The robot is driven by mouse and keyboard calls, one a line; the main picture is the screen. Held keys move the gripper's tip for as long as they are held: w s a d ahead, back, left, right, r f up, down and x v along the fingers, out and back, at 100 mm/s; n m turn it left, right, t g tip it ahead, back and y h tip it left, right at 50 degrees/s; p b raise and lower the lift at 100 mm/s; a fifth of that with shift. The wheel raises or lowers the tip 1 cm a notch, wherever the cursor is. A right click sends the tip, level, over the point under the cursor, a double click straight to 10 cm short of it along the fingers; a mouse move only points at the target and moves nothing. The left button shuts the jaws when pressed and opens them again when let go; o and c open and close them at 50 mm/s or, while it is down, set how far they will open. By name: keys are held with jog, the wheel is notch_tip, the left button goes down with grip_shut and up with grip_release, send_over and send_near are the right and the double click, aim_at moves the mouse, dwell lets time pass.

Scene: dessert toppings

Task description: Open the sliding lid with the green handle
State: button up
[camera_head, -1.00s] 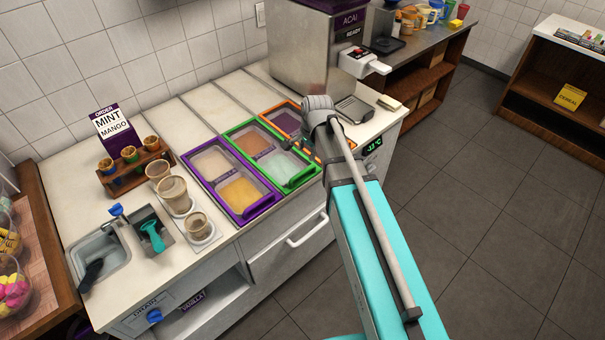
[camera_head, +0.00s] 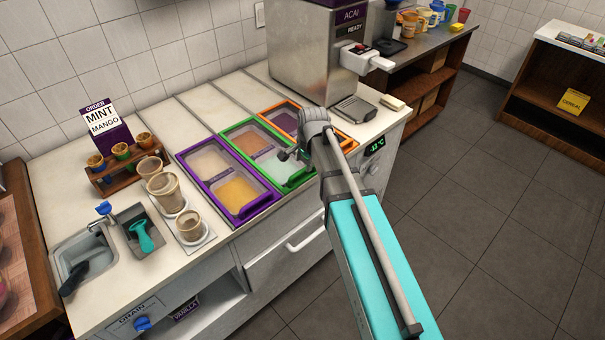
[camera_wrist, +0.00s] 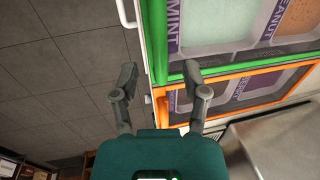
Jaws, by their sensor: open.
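The green-framed lid (camera_head: 253,166) lies between the purple and orange frames in the counter. It looks shut, with pale mint and brown toppings showing through it. Its green handle (camera_head: 300,181) is at the front edge, partly hidden by my arm. In the wrist view, the green frame's front edge (camera_wrist: 157,45) runs up the picture, with the MINT label beside it. My gripper (camera_wrist: 160,80) is open and empty, with one finger on either side of that front edge in the picture. In the head view my gripper (camera_head: 288,154) is over the right part of the green lid; contact cannot be told.
The purple-framed lid (camera_head: 212,193) is at left and the orange-framed lid (camera_head: 269,111) at right. The acai machine (camera_head: 303,55) stands behind. Cups (camera_head: 166,190) and a cone rack (camera_head: 128,172) stand on the left counter. A white drawer handle (camera_head: 306,238) sticks out below. Floor in front is clear.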

aim_at(302, 170)
jog(key=shift+w+a+f+b, duration=0.15)
jog(key=shift+f+b, duration=0.65)
jog(key=shift+f, duration=0.15)
jog(key=shift+w+a+f+b, duration=0.1)
jog(key=shift+w+f+b, duration=0.05)
jog(key=shift+f+b, duration=0.75)
jog(key=shift+c, duration=0.2)
grip_shut()
